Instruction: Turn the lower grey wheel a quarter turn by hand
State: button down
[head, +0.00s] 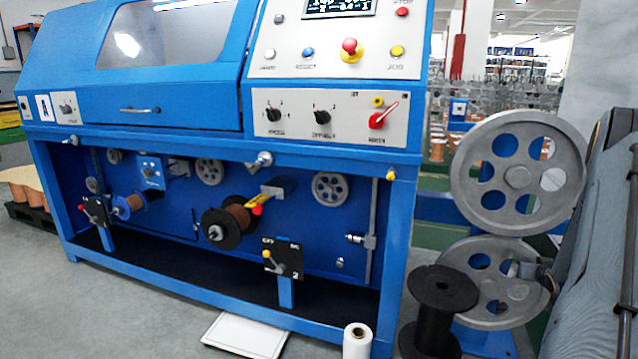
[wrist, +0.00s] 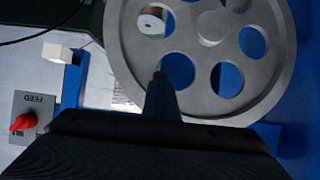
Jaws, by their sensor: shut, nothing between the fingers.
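The lower grey wheel (head: 482,308) stands at the right of the blue machine in the head view, below the upper grey wheel (head: 518,177). It has round holes showing blue behind. My gripper (head: 527,268) is at its right side, overlapping the face near the rim. In the wrist view a grey wheel (wrist: 212,24) fills the top, and the shut, empty fingers (wrist: 160,76) overlap its face beside the left edge of a hole. I cannot tell whether the fingertips touch the wheel or enter the hole.
A black spool (head: 440,295) stands in front of the lower wheel, partly covering its left side. A white roll (head: 357,341) and a white floor panel (head: 244,334) are nearby. A FEED box with a red knob (wrist: 24,122) is at the left in the wrist view.

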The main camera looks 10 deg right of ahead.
jog(key=shift+w+d+r, duration=0.25)
jog(key=shift+d+r, duration=0.05)
jog(key=shift+r, duration=0.3)
jog(key=s+a+p, duration=0.3)
jog(key=s, duration=0.2)
jog(key=shift+s+a+f, duration=0.2)
jog(key=shift+f, duration=0.2)
dwell(0.4)
